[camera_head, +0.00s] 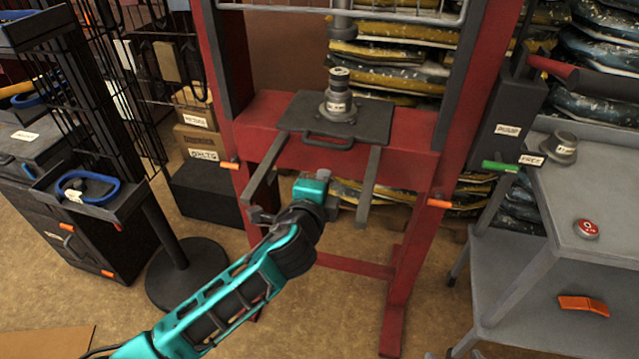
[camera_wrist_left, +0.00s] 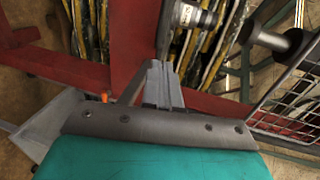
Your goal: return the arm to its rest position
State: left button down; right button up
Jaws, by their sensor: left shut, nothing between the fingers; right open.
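My left arm (camera_head: 235,290) is teal and black and reaches in from the lower left in the head view. Its gripper (camera_head: 311,190) is in front of the red press, near the two grey bars that stick out below the press plate. In the left wrist view the fingers (camera_wrist_left: 158,84) are together with nothing between them. The fingertips are hard to make out in the head view, hidden by the wrist. My right gripper is in neither view.
The red press frame (camera_head: 416,235) carries a dark plate (camera_head: 372,117) with a grey cylinder (camera_head: 339,103). A grey cart (camera_head: 590,190) with a red button (camera_head: 586,229) stands right. A dark cabinet and round-based stand (camera_head: 186,277) are left. Open floor lies in front.

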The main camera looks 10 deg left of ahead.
pick_arm(q)
jog(key=s+a+f+n+g+h, duration=0.1)
jog(key=s+a+f+n+g, duration=0.1)
jog(key=s+f+n, duration=0.5)
jog(key=s+a+f+n+g, duration=0.2)
jog(key=s+a+f+n, duration=0.3)
jog(key=s, duration=1)
notch_tip(320, 180, down, 4)
jog(key=n, duration=0.3)
jog(key=shift+s+f+n+g+h, duration=0.15)
jog(key=shift+s+n+g+h, duration=0.15)
jog(key=shift+g+h, duration=0.1)
jog(key=shift+w, duration=0.1)
